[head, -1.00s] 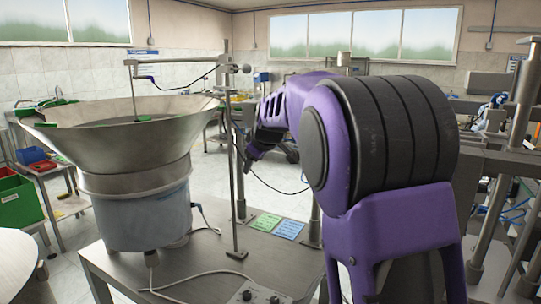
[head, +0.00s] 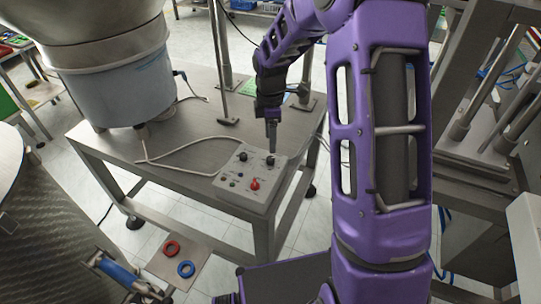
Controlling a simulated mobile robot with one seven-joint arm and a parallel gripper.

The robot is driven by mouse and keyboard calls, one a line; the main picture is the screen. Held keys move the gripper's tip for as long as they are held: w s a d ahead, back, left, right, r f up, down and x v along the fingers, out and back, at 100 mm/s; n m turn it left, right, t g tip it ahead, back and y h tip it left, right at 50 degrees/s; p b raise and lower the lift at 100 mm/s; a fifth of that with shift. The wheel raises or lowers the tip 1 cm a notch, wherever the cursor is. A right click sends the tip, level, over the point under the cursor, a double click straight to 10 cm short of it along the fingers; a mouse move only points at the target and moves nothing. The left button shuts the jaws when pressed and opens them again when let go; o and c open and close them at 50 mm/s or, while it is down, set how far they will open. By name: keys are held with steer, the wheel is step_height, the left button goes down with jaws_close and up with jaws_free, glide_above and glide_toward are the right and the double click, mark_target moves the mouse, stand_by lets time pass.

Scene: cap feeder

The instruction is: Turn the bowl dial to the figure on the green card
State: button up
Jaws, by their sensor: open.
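The grey control box (head: 234,180) sits on the near right part of the metal table. It carries a black knob (head: 243,156) at the back left, another black knob (head: 270,161) at the back right, and a red knob (head: 255,184) in front. I cannot read which is the bowl dial, nor its setting. My gripper (head: 272,149) points down just over the back right knob, open, its fingers edge-on; whether they touch the knob is unclear. A sliver of the green card (head: 247,86) shows behind my arm; its figure is hidden.
The bowl feeder (head: 110,75) stands on the table (head: 105,146) at the left. A pale cable (head: 180,150) loops from it to the box. A thin upright post (head: 221,75) stands behind the box.

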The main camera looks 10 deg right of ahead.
mark_target(270, 158)
step_height(270, 158, down, 7)
steer(key=shift+f+b, duration=0.1)
steer(key=shift+b, duration=0.2)
jaws_close()
stand_by(0.3)
